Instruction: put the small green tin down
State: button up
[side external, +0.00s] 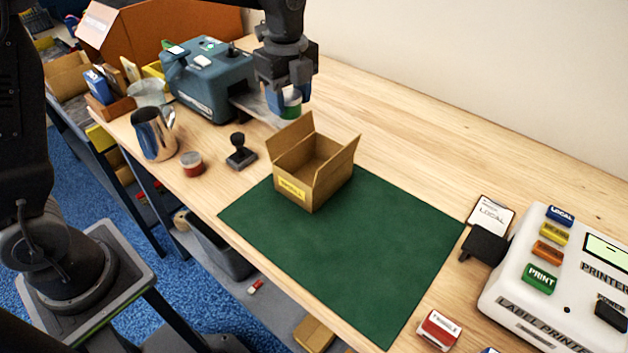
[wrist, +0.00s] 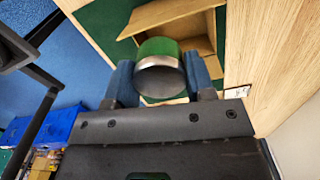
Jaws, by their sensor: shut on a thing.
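The small green tin (wrist: 160,52) is between the two blue fingers of my gripper (wrist: 164,78) in the wrist view. My gripper is shut on it.
The open carton (side external: 296,190) stands on the green mat (side external: 350,255), flaps up. A blue-grey machine (side external: 212,82) is beside my gripper. A black stamp (side external: 240,153), a red tin (side external: 192,164) and a metal jug (side external: 154,135) stand left. The label printer (side external: 545,290) is right. Much of the mat is bare.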

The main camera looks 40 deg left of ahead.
send_over(314, 170)
jog(key=s+d, duration=0.3)
jog(key=f, duration=1.1)
jog(key=shift+w+a+f, duration=0.15)
jog(key=shift+a+f, duration=0.1)
jog(key=shift+a, duration=0.1)
jog(key=shift+f, duration=2.15)
jog(key=shift+f, duration=0.1)
jog(key=o, duration=0.9)
